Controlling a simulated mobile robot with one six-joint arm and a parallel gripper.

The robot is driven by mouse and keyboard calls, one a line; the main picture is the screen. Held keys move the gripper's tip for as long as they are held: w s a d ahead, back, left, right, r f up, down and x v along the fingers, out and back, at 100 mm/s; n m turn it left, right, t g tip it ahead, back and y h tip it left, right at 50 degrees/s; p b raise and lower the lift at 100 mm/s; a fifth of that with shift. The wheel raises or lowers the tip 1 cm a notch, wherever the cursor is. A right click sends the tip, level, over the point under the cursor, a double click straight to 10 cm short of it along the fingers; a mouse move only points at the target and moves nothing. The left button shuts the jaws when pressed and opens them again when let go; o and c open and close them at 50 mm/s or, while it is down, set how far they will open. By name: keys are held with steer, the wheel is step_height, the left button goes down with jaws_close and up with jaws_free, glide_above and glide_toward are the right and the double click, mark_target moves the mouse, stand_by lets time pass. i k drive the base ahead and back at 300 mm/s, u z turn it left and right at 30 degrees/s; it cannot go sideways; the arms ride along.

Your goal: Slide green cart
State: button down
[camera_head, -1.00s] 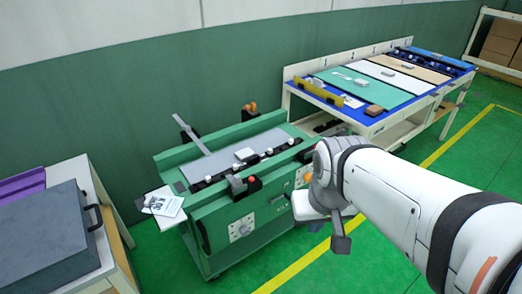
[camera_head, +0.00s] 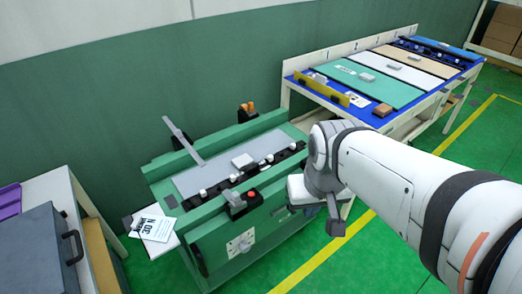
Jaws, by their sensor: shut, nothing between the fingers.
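The green cart (camera_head: 215,232) stands in the middle of the head view, against the green wall. It has a grey top panel, a row of white knobs, a red button and a side plate with a round fitting. My gripper (camera_head: 283,210) is at the right end of the cart's front side, in front of my white wrist. It looks shut and holds nothing. Its fingertips are small and partly hidden by the wrist, so I cannot tell whether they touch the cart.
A table (camera_head: 372,119) with coloured panels stands behind to the right, close to the cart's right end. A grey case (camera_head: 45,248) lies on a bench at the left. Green floor is open at the lower right.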

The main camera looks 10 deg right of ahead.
mark_target(208, 237)
steer(key=z, duration=0.45)
steer(key=k, duration=1.6)
steer(key=u, duration=0.8)
steer(key=i, duration=1)
steer(key=u, duration=0.05)
